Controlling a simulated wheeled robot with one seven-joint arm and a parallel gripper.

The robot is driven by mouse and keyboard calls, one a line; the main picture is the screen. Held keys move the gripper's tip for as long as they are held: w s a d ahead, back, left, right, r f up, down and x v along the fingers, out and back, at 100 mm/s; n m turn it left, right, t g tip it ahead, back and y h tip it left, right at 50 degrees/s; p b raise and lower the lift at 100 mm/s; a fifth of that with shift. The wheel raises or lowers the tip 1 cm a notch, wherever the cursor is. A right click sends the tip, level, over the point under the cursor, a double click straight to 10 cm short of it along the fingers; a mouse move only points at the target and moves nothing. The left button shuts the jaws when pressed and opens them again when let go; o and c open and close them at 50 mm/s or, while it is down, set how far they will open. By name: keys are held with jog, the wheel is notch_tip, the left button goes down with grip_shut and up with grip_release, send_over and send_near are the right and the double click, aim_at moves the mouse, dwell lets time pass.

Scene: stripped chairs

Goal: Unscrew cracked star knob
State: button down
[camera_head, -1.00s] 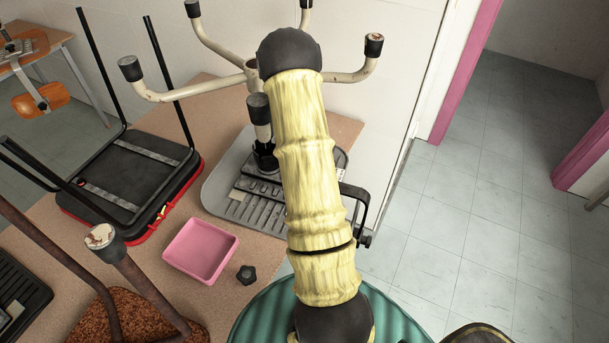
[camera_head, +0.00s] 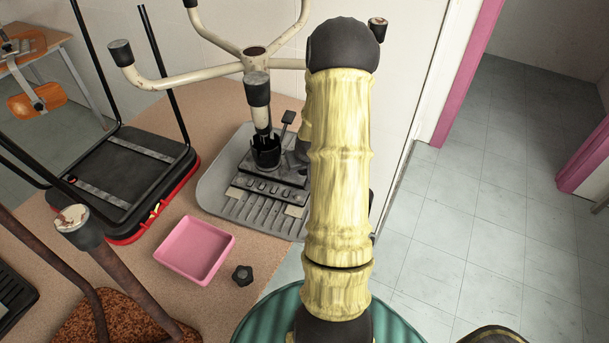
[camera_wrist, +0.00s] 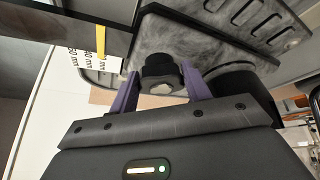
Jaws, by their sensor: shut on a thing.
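An upturned swivel chair with cream, black-capped legs (camera_head: 200,75) rests on the workbench, its grey seat underside (camera_head: 218,190) facing up. A dark mechanism plate (camera_wrist: 205,45) fills the upper wrist view. A black knob (camera_wrist: 158,66) sits beside this plate, between the two purple fingers of my gripper (camera_wrist: 160,88). My gripper is shut on this knob. I cannot make out a crack on it. My arm hides the gripper and this knob in the head view. A separate black star knob (camera_head: 243,275) lies loose on the workbench.
A pink tray (camera_head: 195,250) lies on the brown workbench (camera_head: 150,232) beside the loose knob. A black seat frame with red edging (camera_head: 125,175) stands to the left. Rusty legs (camera_head: 120,270) rise in front of it.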

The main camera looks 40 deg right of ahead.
jog(key=shift+r+n+t+y+p, duration=0.1)
jog(key=shift+n+t+y+p, duration=0.4)
jog(key=shift+n, duration=0.9)
jog(key=shift+y, duration=0.3)
jog(key=shift+n+y+p, duration=0.3)
jog(key=shift+n+p, duration=0.5)
jog(key=n+y+p, duration=0.1)
jog(key=n+p, duration=0.1)
jog(key=p, duration=0.1)
jog(key=n+y+p, duration=0.1)
jog(key=n+p, duration=0.2)
jog(key=p, duration=0.1)
jog(key=shift+d+n+g+y, duration=0.15)
jog(key=shift+n+g+y, duration=0.15)
jog(key=shift+n+p, duration=0.4)
jog(key=shift+p, duration=0.05)
